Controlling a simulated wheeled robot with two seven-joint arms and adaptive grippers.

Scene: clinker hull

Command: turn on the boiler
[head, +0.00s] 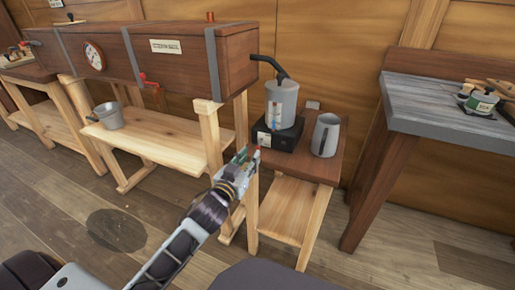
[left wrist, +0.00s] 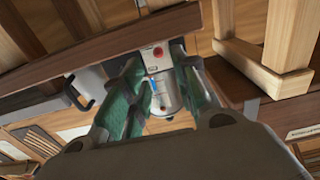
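The boiler is a grey pot (head: 282,98) on a black base (head: 290,137), standing on a small wooden table. A black hose runs into the pot's top. In the left wrist view, a pale panel with a red round button (left wrist: 158,51) shows between my fingertips, with the grey metal pot (left wrist: 165,98) below it. My left gripper (head: 247,157) is in front of the boiler, near the table's left edge. It also shows in the left wrist view (left wrist: 156,62), its green fingers apart with nothing held. I cannot tell whether it touches the boiler. My right gripper is out of view.
A grey jug (head: 326,135) stands right of the boiler. A long wooden box (head: 150,62) with a dial (head: 94,56) lies on trestles at left, with a metal bucket (head: 109,115) below. A grey-topped bench (head: 440,105) is at right. The floor in front is clear.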

